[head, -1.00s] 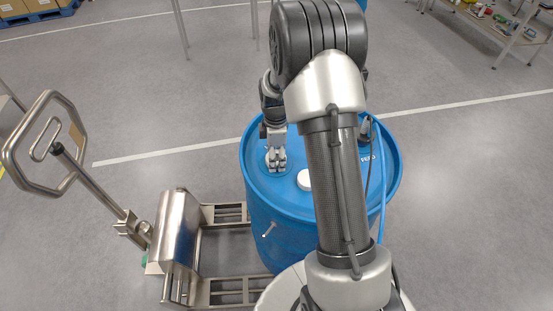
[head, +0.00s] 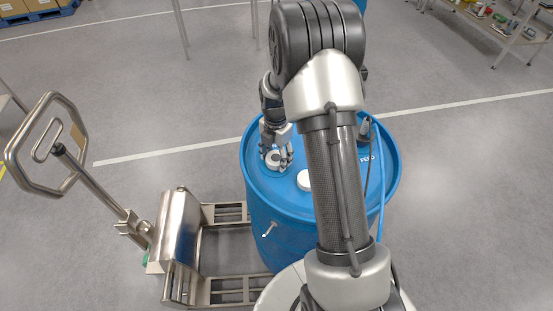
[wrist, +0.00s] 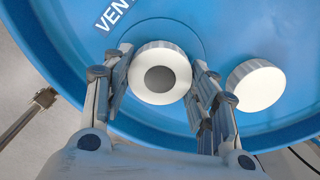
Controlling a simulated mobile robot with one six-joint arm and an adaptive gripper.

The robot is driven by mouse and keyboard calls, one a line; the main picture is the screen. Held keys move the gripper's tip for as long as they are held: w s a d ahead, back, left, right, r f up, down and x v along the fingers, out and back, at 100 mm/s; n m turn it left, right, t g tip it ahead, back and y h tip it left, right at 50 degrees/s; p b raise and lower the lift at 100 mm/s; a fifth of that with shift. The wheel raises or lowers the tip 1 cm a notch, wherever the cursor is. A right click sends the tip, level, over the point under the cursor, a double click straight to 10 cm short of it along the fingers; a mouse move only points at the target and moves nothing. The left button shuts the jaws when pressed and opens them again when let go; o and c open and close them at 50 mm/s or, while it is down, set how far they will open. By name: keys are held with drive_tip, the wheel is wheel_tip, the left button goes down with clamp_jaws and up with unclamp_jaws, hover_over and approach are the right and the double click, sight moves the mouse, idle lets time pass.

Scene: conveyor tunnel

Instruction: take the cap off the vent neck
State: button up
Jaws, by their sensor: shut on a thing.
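The blue drum (head: 262,218) stands upright in front of me. On its lid, beside a "VENT" label (wrist: 113,14), is a white ribbed cap with a dark grey centre (wrist: 160,73); it also shows in the head view (head: 272,160). My gripper (wrist: 160,88) is over this cap with a finger on each side, shut on its rim. The vent neck under the cap is hidden, so I cannot tell whether the cap is still seated on it. A second, plain white cap (wrist: 256,85) is to the right, apart from my fingers; the head view shows it too (head: 304,180).
A hose fitting (head: 366,130) with a blue hose (head: 382,195) is at the lid's right. A small tap (head: 269,229) sticks out of the drum's front. A steel trolley (head: 173,230) with a looped handle stands left. The floor behind the drum is largely clear.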

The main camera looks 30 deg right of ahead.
drive_tip(key=shift+n, duration=0.4)
drive_tip(key=o, duration=1.2)
drive_tip(key=shift+o, duration=0.2)
drive_tip(key=shift+c, duration=0.5)
drive_tip(key=shift+c, duration=1)
